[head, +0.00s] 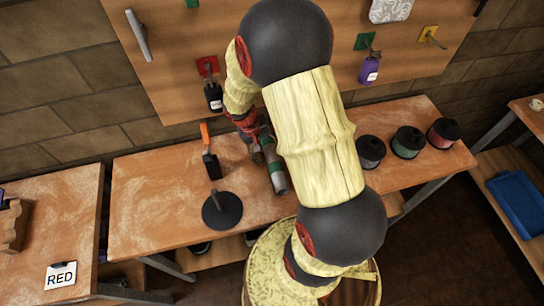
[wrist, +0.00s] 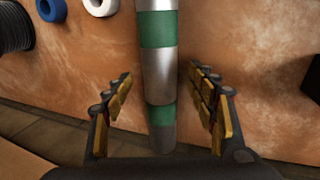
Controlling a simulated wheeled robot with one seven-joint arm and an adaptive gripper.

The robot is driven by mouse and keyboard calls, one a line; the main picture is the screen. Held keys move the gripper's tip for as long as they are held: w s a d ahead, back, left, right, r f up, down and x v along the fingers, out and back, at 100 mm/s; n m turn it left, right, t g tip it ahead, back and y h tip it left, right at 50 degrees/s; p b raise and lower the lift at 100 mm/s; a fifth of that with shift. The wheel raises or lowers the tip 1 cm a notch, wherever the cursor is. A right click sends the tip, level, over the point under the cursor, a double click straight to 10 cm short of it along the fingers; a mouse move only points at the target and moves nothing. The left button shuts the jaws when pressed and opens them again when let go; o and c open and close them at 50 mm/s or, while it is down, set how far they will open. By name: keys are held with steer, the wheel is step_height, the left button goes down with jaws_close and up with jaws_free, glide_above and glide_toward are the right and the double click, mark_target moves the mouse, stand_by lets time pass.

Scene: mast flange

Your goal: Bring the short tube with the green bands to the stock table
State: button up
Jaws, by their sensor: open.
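The short tube (head: 274,168) is grey metal with green bands. In the head view it lies or hangs over the middle of the wooden bench, partly hidden behind my arm. In the wrist view the tube (wrist: 158,75) runs down the middle, with two green bands showing. My gripper (wrist: 160,88) is open, one finger on each side of the tube, with gaps between the fingers and the metal. In the head view my gripper (head: 256,148) is mostly hidden at the tube's upper part. I cannot tell which table is the stock table.
The bench (head: 150,205) holds a black disc with a peg (head: 222,210), an orange-handled tool (head: 210,160) and several dark spools (head: 408,142). A table with a RED sign (head: 61,275) stands left. A blue tray (head: 522,202) is at right. A pegboard (head: 180,60) rises behind.

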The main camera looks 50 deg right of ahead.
steer(key=shift+x, duration=1.2)
steer(key=shift+r, duration=0.1)
jaws_close()
steer(key=shift+w, duration=0.1)
